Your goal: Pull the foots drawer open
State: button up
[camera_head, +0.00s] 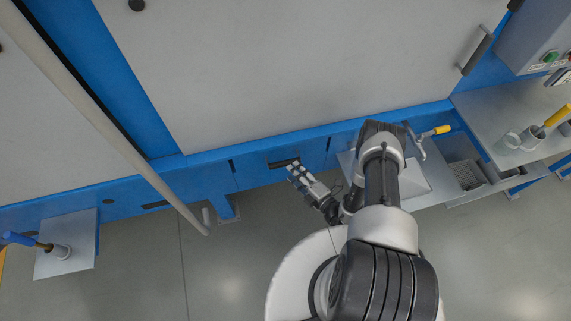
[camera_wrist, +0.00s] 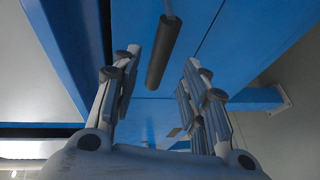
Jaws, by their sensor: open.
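The foots drawer (camera_head: 252,174) looks like a blue front panel low on the machine, between two dark seams. It appears flush with the blue panels beside it. Its dark bar handle (camera_head: 283,162) is on this front, and in the wrist view the handle (camera_wrist: 160,62) is a dark cylinder between my fingers. My gripper (camera_head: 297,171) is open at the handle, and in the wrist view its two grey fingers (camera_wrist: 162,70) stand on either side of the bar with gaps showing. I cannot tell how deep the bar sits between them. The drawer's inside is hidden.
A steel tray (camera_head: 415,182) and a dark perforated basket (camera_head: 467,174) are right of my arm. A yellow-handled valve (camera_head: 436,131) is above them. A pale slanting pipe (camera_head: 110,120) comes down at left. The grey floor (camera_head: 235,255) before the drawer looks clear.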

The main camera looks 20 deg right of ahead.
aim_at(287, 165)
jog(key=b+x, duration=0.1)
jog(key=x, duration=0.5)
jog(key=shift+w+a, duration=0.1)
jog(key=shift+w, duration=0.15)
grip_shut()
dwell(0.5)
